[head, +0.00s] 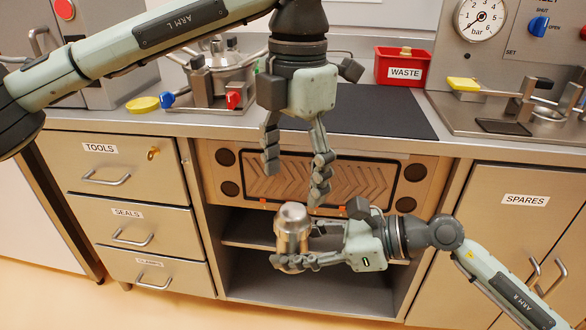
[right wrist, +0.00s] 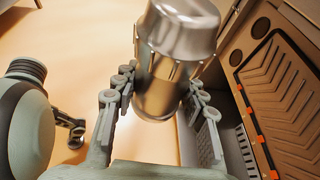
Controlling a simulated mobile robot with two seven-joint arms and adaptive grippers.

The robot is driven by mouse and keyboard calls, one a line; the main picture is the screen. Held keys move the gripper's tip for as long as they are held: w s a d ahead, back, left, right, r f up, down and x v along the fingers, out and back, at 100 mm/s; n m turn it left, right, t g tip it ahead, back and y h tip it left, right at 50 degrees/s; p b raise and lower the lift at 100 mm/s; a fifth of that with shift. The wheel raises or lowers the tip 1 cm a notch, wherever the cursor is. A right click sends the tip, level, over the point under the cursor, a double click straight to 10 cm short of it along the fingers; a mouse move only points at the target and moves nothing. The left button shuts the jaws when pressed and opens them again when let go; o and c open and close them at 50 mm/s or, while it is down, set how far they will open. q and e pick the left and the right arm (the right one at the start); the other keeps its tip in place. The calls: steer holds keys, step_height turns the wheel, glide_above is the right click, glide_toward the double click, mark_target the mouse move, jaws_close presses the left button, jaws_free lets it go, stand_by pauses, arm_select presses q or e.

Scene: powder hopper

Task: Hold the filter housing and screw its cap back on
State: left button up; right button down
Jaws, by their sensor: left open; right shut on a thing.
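The filter housing (head: 291,243) is a metal cylinder held upright in front of the counter. In the right wrist view its body (right wrist: 158,92) looks brassy. A silver domed cap (head: 293,212) sits on its top and also shows in the right wrist view (right wrist: 183,28); I cannot tell whether its thread is engaged. My right gripper (head: 290,246) is shut around the housing's body from the right. My left gripper (head: 296,174) points down above the cap, its fingers open and empty, apart from the cap.
A dark mat (head: 365,112) lies on the counter behind, with a red waste bin (head: 401,66) at its back. A fixture with coloured handles (head: 215,85) stands left. Below are drawers (head: 115,180), an open shelf bay (head: 250,232) and the spares cupboard (head: 500,230).

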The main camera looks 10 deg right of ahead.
mark_target(293, 208)
arm_select(q)
steer(key=n, duration=0.4)
steer(key=shift+r, duration=0.15)
steer(key=n, duration=0.4)
steer(key=shift+r, duration=0.1)
steer(key=shift+f, duration=4)
